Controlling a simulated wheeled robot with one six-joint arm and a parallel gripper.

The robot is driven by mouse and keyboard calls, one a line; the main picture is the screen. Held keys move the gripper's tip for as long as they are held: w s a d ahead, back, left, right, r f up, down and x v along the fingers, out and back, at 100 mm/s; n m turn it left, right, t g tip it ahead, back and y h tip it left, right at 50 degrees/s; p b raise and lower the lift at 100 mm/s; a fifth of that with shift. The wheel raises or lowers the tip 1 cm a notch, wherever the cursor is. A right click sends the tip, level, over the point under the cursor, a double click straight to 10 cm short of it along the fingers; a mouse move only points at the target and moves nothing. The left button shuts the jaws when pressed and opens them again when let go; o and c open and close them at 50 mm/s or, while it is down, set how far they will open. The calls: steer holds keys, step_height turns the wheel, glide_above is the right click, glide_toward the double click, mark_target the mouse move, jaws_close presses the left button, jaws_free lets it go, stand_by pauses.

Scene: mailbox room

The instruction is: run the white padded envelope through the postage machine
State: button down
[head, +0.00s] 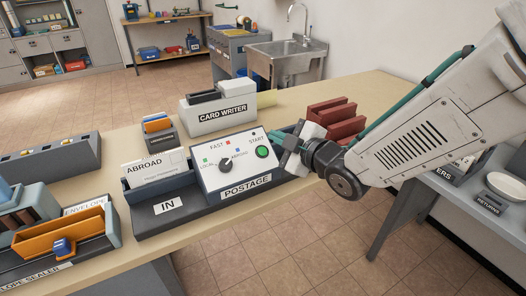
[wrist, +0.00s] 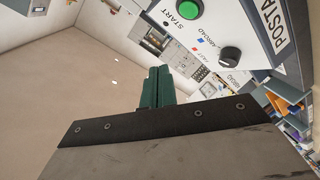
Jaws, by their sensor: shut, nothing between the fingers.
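The postage machine (head: 241,180) stands at the table's front edge, with a white sloped panel. The panel has a dark dial (head: 225,164) among LOCAL, FAST and ABROAD marks, and a green START button (head: 262,152). Its dial seems turned towards ABROAD. The dark IN tray (head: 150,221) joins its left side. A white card or envelope marked ABROAD (head: 153,170) stands at the tray's back; I cannot tell whether it is the padded envelope. My gripper (head: 286,148) is shut and empty just right of START. Its teal fingers (wrist: 157,88) show in the wrist view, apart from the button (wrist: 189,9).
The card writer (head: 221,110) stands behind the machine. Dark red upright blocks (head: 332,120) stand behind my gripper. The orange envelope sealer (head: 62,235) is at the left front. A side table with a white bowl (head: 506,186) is at right.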

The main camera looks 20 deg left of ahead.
mark_target(262, 151)
steer(key=shift+w+a+f, duration=0.45)
steer(key=shift+a+f, duration=0.05)
steer(key=shift+f, duration=0.45)
steer(key=shift+w+a+f, duration=0.4)
steer(key=shift+a+f, duration=0.1)
steer(key=shift+f, duration=0.5)
steer(key=shift+w+a+f, duration=0.45)
steer(key=shift+a+f, duration=0.05)
steer(key=shift+f, duration=0.45)
steer(key=shift+w+a+f, duration=0.15)
steer(key=shift+f, duration=0.2)
